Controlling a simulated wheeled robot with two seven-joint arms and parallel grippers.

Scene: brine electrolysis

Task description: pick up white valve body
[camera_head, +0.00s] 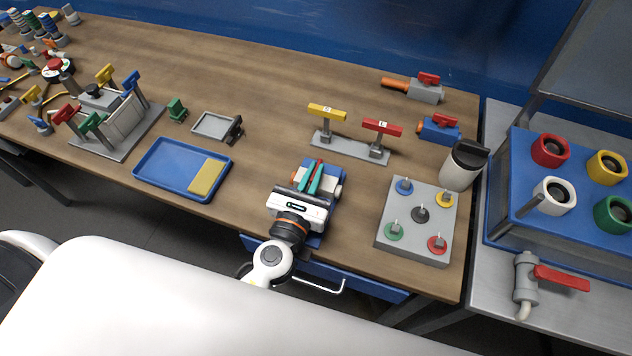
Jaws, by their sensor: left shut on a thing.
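My left gripper (312,178) is over the front middle of the wooden table, its white hand and dark wrist pointing away from me. Its two teal fingers are shut on a narrow red part between them. A pale, rounded piece (338,191) shows just right of the fingers and looks like part of a white valve body, mostly hidden by the hand. A blue block (318,228) lies under and beside the hand. I cannot tell whether the held part is lifted or still touching the block. My right gripper is not in view.
A blue tray (150,177) with a yellow block is left. A grey panel (387,245) with coloured knobs is right. Yellow and red T-handles (350,146) stand behind the gripper. Two red-handled valves (425,92) lie farther back. A tumbler (462,166) stands right. The table's middle back is clear.

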